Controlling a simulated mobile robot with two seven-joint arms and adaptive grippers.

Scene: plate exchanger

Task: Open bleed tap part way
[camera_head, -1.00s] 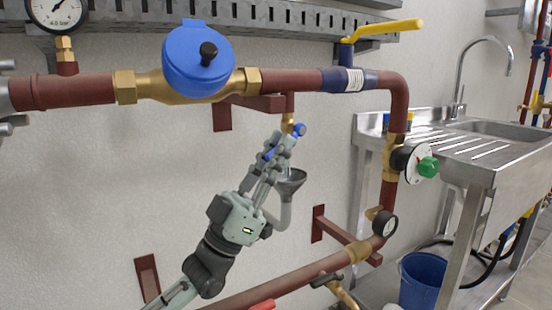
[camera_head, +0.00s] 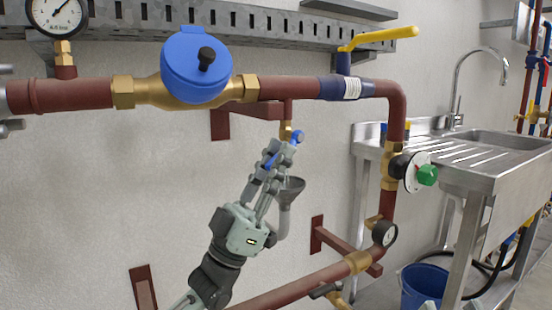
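The bleed tap is a small brass fitting (camera_head: 287,131) with a blue handle (camera_head: 298,137), under the red-brown upper pipe. A grey funnel (camera_head: 291,187) on a drain tube sits just below it. My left gripper (camera_head: 283,151) reaches up from the lower left, with its fingertips at the tap and overlapping the handle. More blue shows beside the fingers. The fingers are close together and cover part of the tap, so I cannot tell whether they are shut on the handle. My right gripper is not in view.
Above are a blue-capped brass meter body (camera_head: 196,68), a yellow lever valve (camera_head: 380,37) and a pressure gauge (camera_head: 58,12).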

